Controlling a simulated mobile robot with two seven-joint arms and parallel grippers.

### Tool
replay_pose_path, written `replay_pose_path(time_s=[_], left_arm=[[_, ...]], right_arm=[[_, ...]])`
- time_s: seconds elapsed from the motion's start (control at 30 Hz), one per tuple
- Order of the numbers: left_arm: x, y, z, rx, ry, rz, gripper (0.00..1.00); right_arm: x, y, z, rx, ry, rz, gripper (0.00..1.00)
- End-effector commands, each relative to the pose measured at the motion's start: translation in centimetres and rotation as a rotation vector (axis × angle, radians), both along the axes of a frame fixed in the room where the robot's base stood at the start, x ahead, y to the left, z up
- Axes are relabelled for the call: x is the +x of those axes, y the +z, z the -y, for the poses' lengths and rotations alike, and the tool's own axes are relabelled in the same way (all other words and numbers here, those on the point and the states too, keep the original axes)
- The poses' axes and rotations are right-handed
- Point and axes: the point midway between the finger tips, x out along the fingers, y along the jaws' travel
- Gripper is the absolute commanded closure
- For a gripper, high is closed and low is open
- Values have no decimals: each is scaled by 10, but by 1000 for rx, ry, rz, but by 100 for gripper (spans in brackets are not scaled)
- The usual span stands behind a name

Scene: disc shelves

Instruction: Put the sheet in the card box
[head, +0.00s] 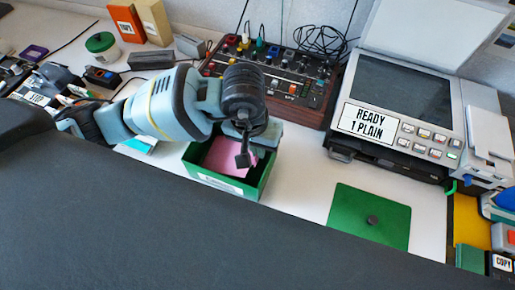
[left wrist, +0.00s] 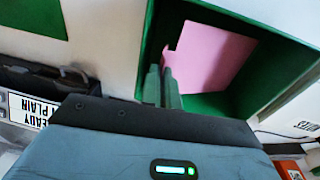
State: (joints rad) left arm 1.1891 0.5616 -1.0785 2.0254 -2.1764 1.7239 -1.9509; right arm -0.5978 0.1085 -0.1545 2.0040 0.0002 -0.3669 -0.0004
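A pink sheet (head: 228,157) is inside the open green card box (head: 225,185), below its rim. In the left wrist view the sheet (left wrist: 212,58) has a small notch at one corner, and the box wall (left wrist: 285,85) surrounds it. My left gripper (head: 243,161) points down into the box, in front of the sheet. In the left wrist view its fingertips (left wrist: 162,70) are close together beside the sheet's edge. I cannot tell whether they pinch it or only touch or pass near it. My right gripper is out of view.
A green square lid with a dark knob (head: 371,220) lies flat right of the box. A copier reading "READY 1 PLAIN" (head: 420,110) stands at right. A mixer with knobs (head: 290,85) stands behind the box. White table shows between box and lid.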

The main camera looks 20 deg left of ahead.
Motion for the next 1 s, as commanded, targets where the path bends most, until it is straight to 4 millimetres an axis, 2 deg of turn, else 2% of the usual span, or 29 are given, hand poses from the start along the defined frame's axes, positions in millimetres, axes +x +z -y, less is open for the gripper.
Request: replay_pose_path(time_s=[0.1,0.43,0.6,0.87,1.0], left_arm=[[-1,-12,0,1,0,-1,100],[0,-15,0,1,-1,-1,100],[0,-14,0,1,0,0,76],[0,-14,0,1,0,0,75],[0,-7,0,0,0,3,75]], right_arm=[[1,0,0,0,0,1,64],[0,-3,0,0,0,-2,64],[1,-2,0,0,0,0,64],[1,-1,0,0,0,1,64],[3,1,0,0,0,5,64]])
